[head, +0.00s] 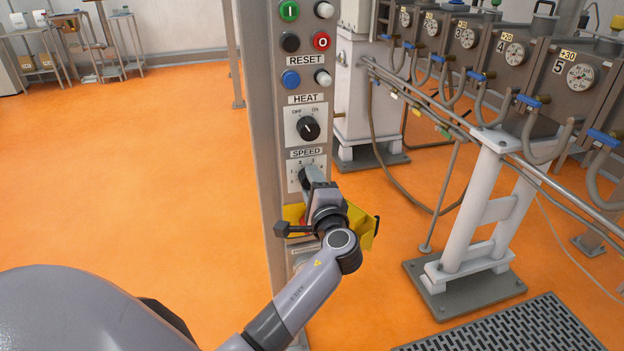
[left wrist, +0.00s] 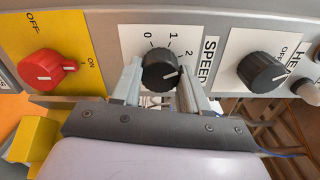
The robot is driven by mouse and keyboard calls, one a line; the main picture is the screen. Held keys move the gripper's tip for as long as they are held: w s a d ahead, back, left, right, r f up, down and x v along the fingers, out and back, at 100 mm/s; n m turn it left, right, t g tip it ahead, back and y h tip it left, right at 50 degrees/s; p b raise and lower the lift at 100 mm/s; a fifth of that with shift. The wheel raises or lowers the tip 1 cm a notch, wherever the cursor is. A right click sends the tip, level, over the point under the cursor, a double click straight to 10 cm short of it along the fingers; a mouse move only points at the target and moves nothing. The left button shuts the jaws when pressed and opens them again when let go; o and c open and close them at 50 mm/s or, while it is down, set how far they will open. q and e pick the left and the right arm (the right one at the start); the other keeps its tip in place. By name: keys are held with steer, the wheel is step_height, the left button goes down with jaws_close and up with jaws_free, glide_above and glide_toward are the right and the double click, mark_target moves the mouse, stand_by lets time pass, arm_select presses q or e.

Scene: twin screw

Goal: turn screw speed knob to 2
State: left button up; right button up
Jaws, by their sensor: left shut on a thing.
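The black speed knob (left wrist: 160,72) sits on a white dial plate below the SPEED label (head: 306,153). In the left wrist view the dial numbers 0, 1 and 2 show. The knob's white mark points right in that view, a little below the 2. My left gripper (left wrist: 160,80) has one finger on each side of the knob and is shut on it. In the head view my left gripper (head: 309,182) reaches the panel from below and covers most of the knob and dial. My right gripper is not in view.
The heat knob (head: 308,128) is just above. In the left wrist view a red switch (left wrist: 48,68) on a yellow plate lies to the left. Push buttons (head: 290,79) line the upper column. A machine with pipes (head: 480,100) stands right. Orange floor is open left.

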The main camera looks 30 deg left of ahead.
arm_select(q)
steer(key=shift+r, duration=0.1)
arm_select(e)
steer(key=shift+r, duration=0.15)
arm_select(q)
steer(key=o, duration=1.1)
steer(key=shift+a, duration=0.1)
steer(key=shift+c, duration=0.2)
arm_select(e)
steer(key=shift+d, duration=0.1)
